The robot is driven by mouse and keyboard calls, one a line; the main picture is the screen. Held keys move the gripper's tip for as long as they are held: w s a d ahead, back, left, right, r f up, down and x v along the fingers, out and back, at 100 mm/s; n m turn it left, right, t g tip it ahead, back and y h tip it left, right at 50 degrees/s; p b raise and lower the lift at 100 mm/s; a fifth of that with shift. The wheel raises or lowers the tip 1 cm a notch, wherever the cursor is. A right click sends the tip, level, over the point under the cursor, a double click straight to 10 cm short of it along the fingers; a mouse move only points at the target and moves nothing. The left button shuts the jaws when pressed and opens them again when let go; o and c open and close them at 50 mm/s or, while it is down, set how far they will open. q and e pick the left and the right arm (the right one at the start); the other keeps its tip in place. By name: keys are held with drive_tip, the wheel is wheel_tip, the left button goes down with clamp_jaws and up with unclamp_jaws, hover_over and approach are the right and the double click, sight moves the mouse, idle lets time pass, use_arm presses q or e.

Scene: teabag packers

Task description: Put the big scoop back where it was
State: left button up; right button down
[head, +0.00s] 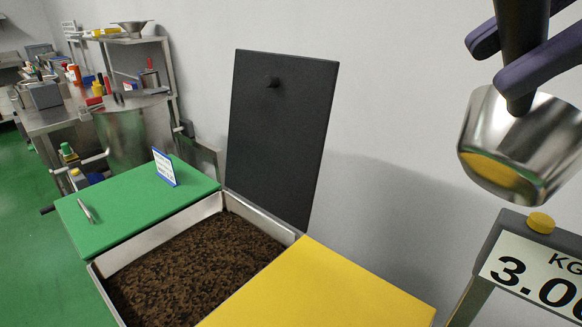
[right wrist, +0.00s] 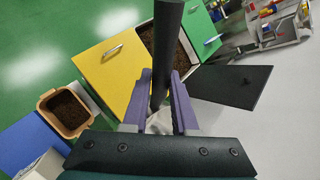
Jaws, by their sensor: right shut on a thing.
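The big scoop (head: 513,148) is a shiny metal bowl with a dark upright handle, at the upper right of the head view. My right gripper (head: 532,70) has purple fingers and is shut on that handle. It holds the scoop in the air, above and beside the scale display (head: 533,275). In the right wrist view the black handle (right wrist: 166,50) stands between the purple fingers (right wrist: 165,100), and the bowl is mostly hidden behind them. My left gripper is not in view.
An open bin of dark tea (head: 190,265) lies between a green lid (head: 130,215) and a yellow lid (head: 330,290). A dark panel (head: 280,130) leans upright behind it. A tan tub of tea (right wrist: 68,108) stands left in the wrist view. Cluttered shelves (head: 125,40) stand far left.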

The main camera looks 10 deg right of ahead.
drive_tip(key=w+a+f+n+t+h+b, duration=0.15)
drive_tip(key=a+f, duration=0.25)
drive_tip(key=f, duration=0.4)
drive_tip(key=w+a+f+n+h+b, duration=0.1)
drive_tip(key=w+a+f+n, duration=0.15)
drive_tip(key=f, duration=0.55)
drive_tip(key=w+a+f+n+t+h+b, duration=0.1)
drive_tip(key=a+f+h+b, duration=0.1)
drive_tip(key=a+f, duration=0.45)
use_arm(q)
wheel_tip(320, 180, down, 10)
drive_tip(key=b, duration=0.6)
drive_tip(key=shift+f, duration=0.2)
use_arm(e)
drive_tip(key=shift+n+g, duration=0.25)
drive_tip(key=shift+n, duration=0.15)
drive_tip(key=shift+w+d+f, duration=0.1)
drive_tip(key=shift+d+f, duration=0.15)
drive_tip(key=shift+f, duration=3.35)
drive_tip(key=shift+w+d+f, duration=0.1)
drive_tip(key=shift+d+f, duration=0.2)
drive_tip(key=shift+f, duration=3.3)
drive_tip(key=shift+d+f, duration=0.25)
drive_tip(key=shift+f, duration=3.45)
drive_tip(key=shift+f, duration=0.3)
drive_tip(key=c, duration=0.7)
unclamp_jaws()
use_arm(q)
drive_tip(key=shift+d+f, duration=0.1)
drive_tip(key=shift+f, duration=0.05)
